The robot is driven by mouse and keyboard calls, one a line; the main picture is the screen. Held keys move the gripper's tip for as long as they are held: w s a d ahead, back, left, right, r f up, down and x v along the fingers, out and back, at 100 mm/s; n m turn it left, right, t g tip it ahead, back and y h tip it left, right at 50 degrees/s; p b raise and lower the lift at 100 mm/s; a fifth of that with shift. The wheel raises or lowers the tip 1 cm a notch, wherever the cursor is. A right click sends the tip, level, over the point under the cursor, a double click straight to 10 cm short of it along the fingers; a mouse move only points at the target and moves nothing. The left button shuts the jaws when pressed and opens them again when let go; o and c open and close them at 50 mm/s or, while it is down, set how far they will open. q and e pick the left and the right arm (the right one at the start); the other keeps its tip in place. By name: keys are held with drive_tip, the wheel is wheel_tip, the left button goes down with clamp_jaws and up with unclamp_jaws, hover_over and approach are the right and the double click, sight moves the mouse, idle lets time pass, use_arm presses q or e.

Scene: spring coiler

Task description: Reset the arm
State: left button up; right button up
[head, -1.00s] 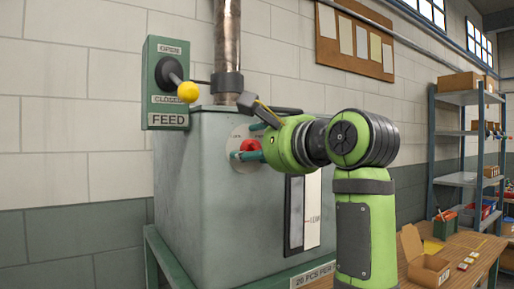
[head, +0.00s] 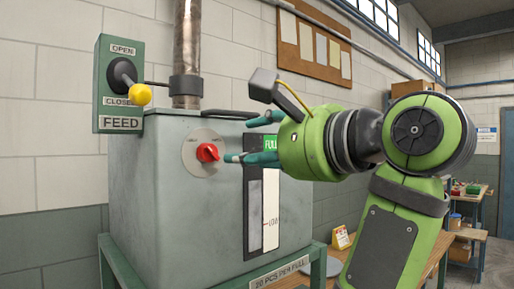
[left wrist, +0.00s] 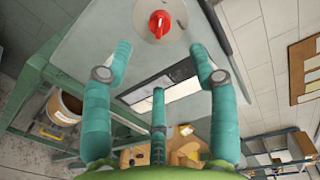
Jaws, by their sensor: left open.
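My green left arm reaches in front of the grey machine box (head: 150,190), and its left gripper (head: 250,138) is open with teal fingers pointing left. A red knob (head: 207,152) on a round plate is on the box's front, just left of the fingertips. In the left wrist view the red knob (left wrist: 159,24) lies beyond the spread fingers (left wrist: 160,60), with nothing between them. A FEED lever with a yellow ball (head: 140,94) is on a green panel (head: 110,110) on the wall, near the CLOSED label. My right gripper is not in view.
A vertical pipe (head: 187,50) rises from the box. A gauge strip (head: 265,205) marked FULL is on its front. A wooden table (head: 345,245) stands at the right. A brown bucket (left wrist: 66,106) shows in the left wrist view.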

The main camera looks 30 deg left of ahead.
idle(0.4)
